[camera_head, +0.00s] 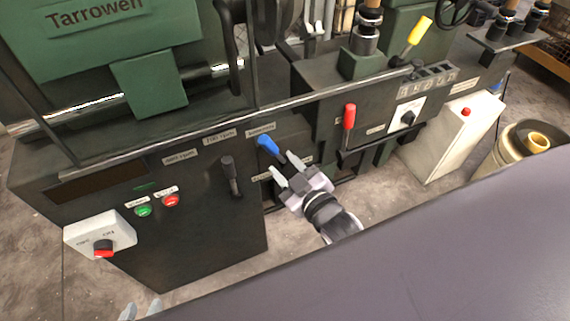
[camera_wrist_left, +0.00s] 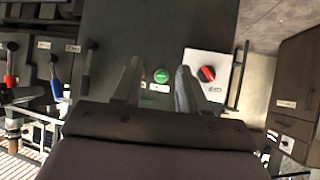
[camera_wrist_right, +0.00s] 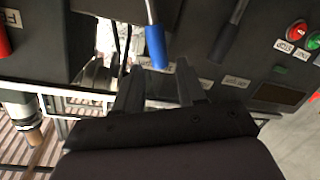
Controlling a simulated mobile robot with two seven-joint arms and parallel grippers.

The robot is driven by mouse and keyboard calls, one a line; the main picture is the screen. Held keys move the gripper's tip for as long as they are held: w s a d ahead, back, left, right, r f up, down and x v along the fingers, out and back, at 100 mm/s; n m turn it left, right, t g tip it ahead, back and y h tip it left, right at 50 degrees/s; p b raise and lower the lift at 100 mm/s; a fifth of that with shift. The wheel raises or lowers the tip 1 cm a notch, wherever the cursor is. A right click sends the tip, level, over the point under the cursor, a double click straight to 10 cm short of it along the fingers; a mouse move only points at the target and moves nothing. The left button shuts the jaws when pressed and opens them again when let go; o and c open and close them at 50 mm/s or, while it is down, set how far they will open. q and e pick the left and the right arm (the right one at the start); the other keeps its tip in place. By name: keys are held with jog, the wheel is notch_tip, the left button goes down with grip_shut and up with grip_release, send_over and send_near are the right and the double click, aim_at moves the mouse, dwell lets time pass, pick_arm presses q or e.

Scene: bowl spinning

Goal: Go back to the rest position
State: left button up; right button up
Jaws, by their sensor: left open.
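My right gripper (camera_head: 284,167) is in front of the dark lathe (camera_head: 190,220), just below and right of the blue-handled lever (camera_head: 268,145). Its two fingers are apart and nothing shows held between them. In the right wrist view the blue handle (camera_wrist_right: 155,46) lies just beyond the gap between the fingertips; I cannot tell if they touch. My left gripper (camera_head: 141,309) shows only its fingertips at the bottom left edge of the head view. In the left wrist view it (camera_wrist_left: 158,75) is open and empty, facing the lathe front with the green button (camera_wrist_left: 161,76) beyond.
A black lever (camera_head: 230,176) and a red-handled lever (camera_head: 349,118) flank the blue one. Green and red buttons (camera_head: 171,200) and a white switch box (camera_head: 98,232) are on the lathe's left. A white cabinet (camera_head: 450,140) and barrel (camera_head: 505,150) stand right.

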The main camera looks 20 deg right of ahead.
jog(key=s+d+f+m+g+p, duration=0.1)
jog(key=s+m+g+p, duration=0.1)
jog(key=s, duration=0.6)
jog(key=s+d+f+m+g+p, duration=0.1)
jog(key=s+d+m+g+p, duration=0.1)
jog(key=s+p, duration=0.4)
jog(key=shift+s+g+p, duration=0.4)
jog(key=shift+s+g, duration=0.5)
jog(key=shift+s, duration=0.2)
